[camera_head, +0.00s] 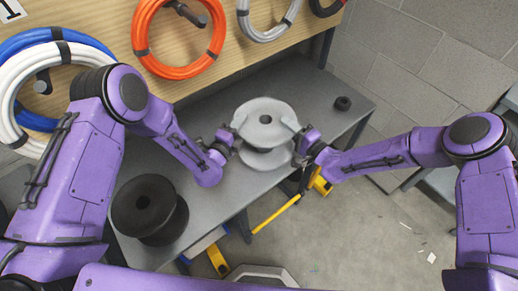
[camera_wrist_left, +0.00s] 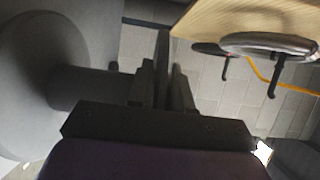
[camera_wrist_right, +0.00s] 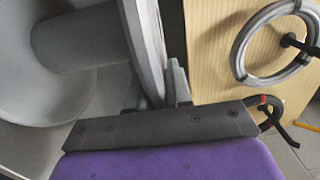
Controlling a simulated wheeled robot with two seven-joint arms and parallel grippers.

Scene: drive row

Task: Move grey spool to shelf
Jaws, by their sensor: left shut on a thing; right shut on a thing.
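The grey spool (camera_head: 265,118) is in the middle of the head view, upright, between my two grippers. My left gripper (camera_head: 228,143) is shut on its left side and my right gripper (camera_head: 299,146) is shut on its right side. In the left wrist view the spool (camera_wrist_left: 30,75) fills the left, with its flange edge between the fingers (camera_wrist_left: 163,90). In the right wrist view the spool (camera_wrist_right: 50,70) fills the upper left, its flange at the fingers (camera_wrist_right: 172,90). Whether its base touches the grey bench (camera_head: 215,200) cannot be told. No shelf is clearly identifiable.
A black spool (camera_head: 150,208) stands on the bench at the lower left, near my left arm. A small black ring (camera_head: 342,103) lies at the bench's right end. A wooden panel (camera_head: 110,25) behind holds orange (camera_head: 180,62), blue and white coils. A yellow tool (camera_head: 318,184) is below the front edge.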

